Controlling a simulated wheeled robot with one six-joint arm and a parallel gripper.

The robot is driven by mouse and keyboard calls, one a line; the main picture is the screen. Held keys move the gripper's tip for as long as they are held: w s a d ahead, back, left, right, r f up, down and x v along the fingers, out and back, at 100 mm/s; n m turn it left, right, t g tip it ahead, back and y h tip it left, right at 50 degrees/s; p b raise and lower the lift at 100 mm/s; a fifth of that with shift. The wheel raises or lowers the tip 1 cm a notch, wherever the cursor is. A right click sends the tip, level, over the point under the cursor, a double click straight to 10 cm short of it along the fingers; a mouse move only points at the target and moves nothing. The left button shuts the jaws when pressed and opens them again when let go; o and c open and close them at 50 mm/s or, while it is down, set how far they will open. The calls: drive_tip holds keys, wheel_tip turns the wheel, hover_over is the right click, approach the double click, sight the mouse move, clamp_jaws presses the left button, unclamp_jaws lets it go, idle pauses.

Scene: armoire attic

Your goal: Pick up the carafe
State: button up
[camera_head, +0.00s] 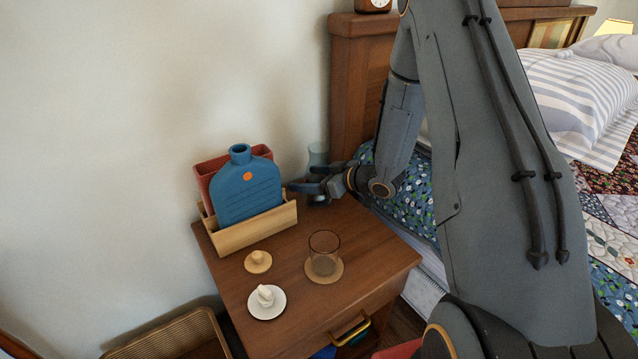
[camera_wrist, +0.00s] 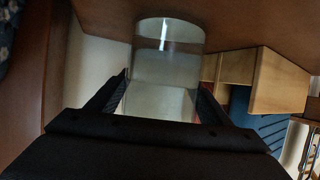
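The carafe (camera_head: 318,154) is a clear glass vessel at the back of the wooden nightstand (camera_head: 360,262), by the wall and the headboard. My gripper (camera_head: 306,188) reaches in from the right and hides part of it. In the wrist view the carafe (camera_wrist: 166,72) shows between my two fingers (camera_wrist: 163,82), its base against the brown tabletop. The fingers stand apart on either side of it. I cannot tell whether either finger touches the glass.
A wooden holder (camera_head: 250,230) with a blue bottle-shaped item (camera_head: 247,190) and a red item (camera_head: 203,172) stands left of the carafe. A drinking glass (camera_head: 324,252), a wooden knob (camera_head: 258,259) and a white dish (camera_head: 267,309) are nearer the front. The bed is right.

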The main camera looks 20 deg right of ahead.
drive_tip(key=c, duration=1.4)
drive_tip(key=shift+r, duration=0.15)
